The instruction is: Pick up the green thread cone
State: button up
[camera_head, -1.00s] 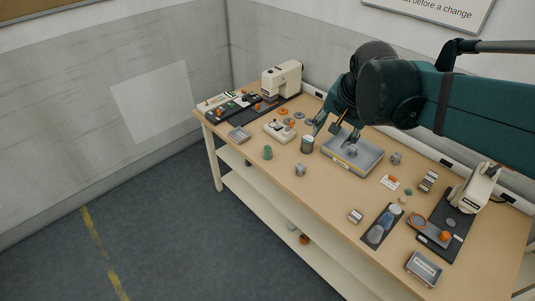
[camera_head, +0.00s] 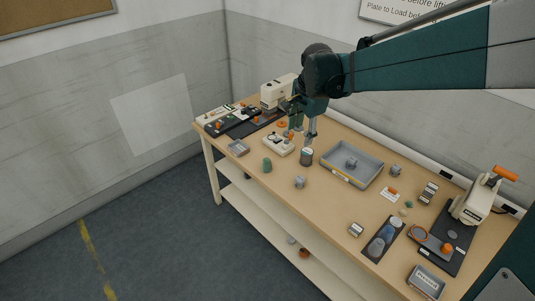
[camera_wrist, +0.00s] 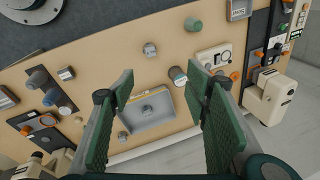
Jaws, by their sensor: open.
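The green thread cone (camera_head: 267,165) stands near the front edge of the table, left of the middle, in the head view. It also shows in the wrist view (camera_wrist: 193,26), near the top, beyond the finger on the right. My gripper (camera_head: 301,122) is open and empty, above the table behind and to the right of the cone, apart from it. Both fingers spread wide in the wrist view (camera_wrist: 160,78), with nothing between their pads.
A dark can (camera_head: 306,157) stands below and close to my gripper. A grey tray (camera_head: 335,174) holding a grey part lies to the right. A grey part (camera_head: 300,182) stands right of the cone, a white control box (camera_head: 278,146) behind it. Bare tabletop surrounds the cone.

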jog(key=w+a+f+m+g, duration=0.1)
jog(key=w+a+f+m, duration=0.15)
jog(key=w+f, duration=0.3)
jog(key=w+a+f+m, duration=0.2)
jog(key=w+a+f, duration=0.2)
jog(key=w+f, duration=0.15)
jog(key=m+g, duration=0.2)
jog(key=m, duration=0.2)
send_over(267, 160)
jog(key=shift+n, duration=0.25)
jog(key=f, duration=1.3)
jog(key=shift+w+b, duration=0.2)
jog(key=shift+b, duration=0.2)
jog(key=shift+a+f, duration=0.15)
jog(key=shift+f, duration=0.25)
jog(key=shift+f, duration=1.25)
jog(key=shift+f, duration=2.65)
